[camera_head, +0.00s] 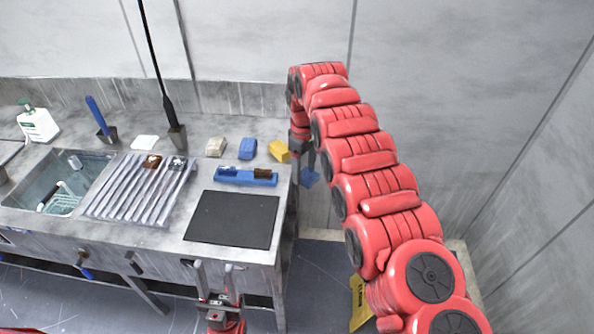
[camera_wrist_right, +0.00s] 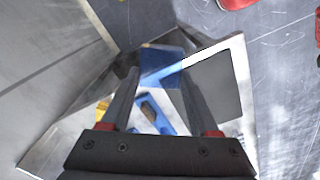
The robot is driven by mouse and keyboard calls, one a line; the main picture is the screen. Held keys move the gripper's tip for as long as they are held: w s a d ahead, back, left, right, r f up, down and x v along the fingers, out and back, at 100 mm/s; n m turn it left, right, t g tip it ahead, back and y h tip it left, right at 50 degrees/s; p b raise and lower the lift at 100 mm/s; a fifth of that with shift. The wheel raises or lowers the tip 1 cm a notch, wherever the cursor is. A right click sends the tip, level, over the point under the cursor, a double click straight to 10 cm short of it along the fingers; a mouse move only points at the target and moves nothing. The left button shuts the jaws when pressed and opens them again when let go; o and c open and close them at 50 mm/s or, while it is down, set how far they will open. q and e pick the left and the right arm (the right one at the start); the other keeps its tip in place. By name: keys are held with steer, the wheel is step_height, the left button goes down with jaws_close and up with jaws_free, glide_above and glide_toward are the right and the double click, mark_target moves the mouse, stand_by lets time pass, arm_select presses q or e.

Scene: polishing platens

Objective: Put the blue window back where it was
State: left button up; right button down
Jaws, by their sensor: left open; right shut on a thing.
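The blue window (camera_head: 310,179) is a small flat blue piece just beyond the right edge of the steel counter in the head view. In the right wrist view, the blue window (camera_wrist_right: 160,66) looks see-through and sits between my fingertips. My right gripper (camera_head: 304,158) is shut on it and holds it in the air, partly hidden by my red arm. The right gripper's long fingers also show in the wrist view (camera_wrist_right: 160,85). My left gripper (camera_head: 219,285) is open and empty, low in front of the counter.
The counter bears a dark mat (camera_head: 233,219), a blue tray (camera_head: 230,177) with a brown piece, a ribbed rack (camera_head: 130,190), and grey, blue and yellow blocks (camera_head: 279,150) along the back. A sink (camera_head: 50,165) and soap bottle (camera_head: 37,122) are left. A yellow sign (camera_head: 360,300) stands on the floor.

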steer(key=shift+w+d+r+m, duration=0.1)
steer(key=shift+d+m, duration=0.05)
steer(key=shift+d, duration=0.2)
steer(key=shift+w+d+r+m, duration=0.1)
steer(key=shift+d+m, duration=0.05)
steer(key=shift+d, duration=0.2)
steer(key=shift+w+d+r, duration=0.1)
steer(key=shift+w+d, duration=0.05)
steer(key=shift+m, duration=0.3)
